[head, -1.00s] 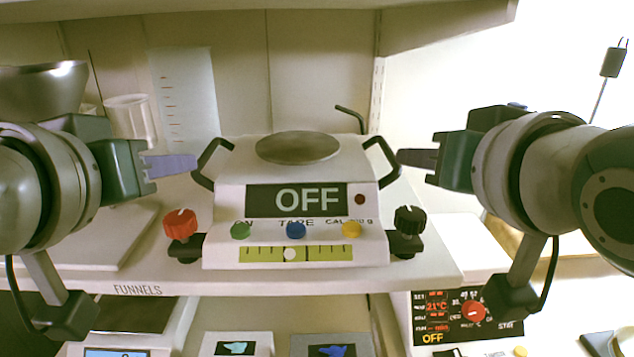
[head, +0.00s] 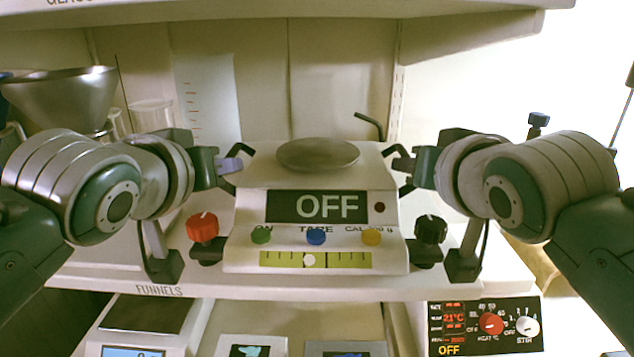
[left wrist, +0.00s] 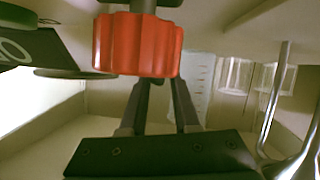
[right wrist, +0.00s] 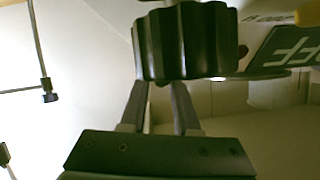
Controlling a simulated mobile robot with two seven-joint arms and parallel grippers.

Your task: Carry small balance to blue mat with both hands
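The small balance (head: 290,180) is a white box with a round grey pan, an "OFF" display and a dark handle on each side. It stands level on the shelf marked FUNNELS. My left gripper (head: 232,164) is at the left handle (head: 238,153), and my right gripper (head: 403,163) is at the right handle (head: 390,150). In both wrist views a gap shows between the fingers; the tips are hidden behind the red knob (left wrist: 138,45) and the black knob (right wrist: 186,42). The blue mat is not in view.
A metal funnel (head: 62,92) and a clear beaker (head: 152,116) stand at the left. Another shelf (head: 300,30) hangs overhead. Below are a scale (head: 148,313) and a stirrer with a red knob (head: 491,324). A bent rod (head: 370,122) rises behind the balance.

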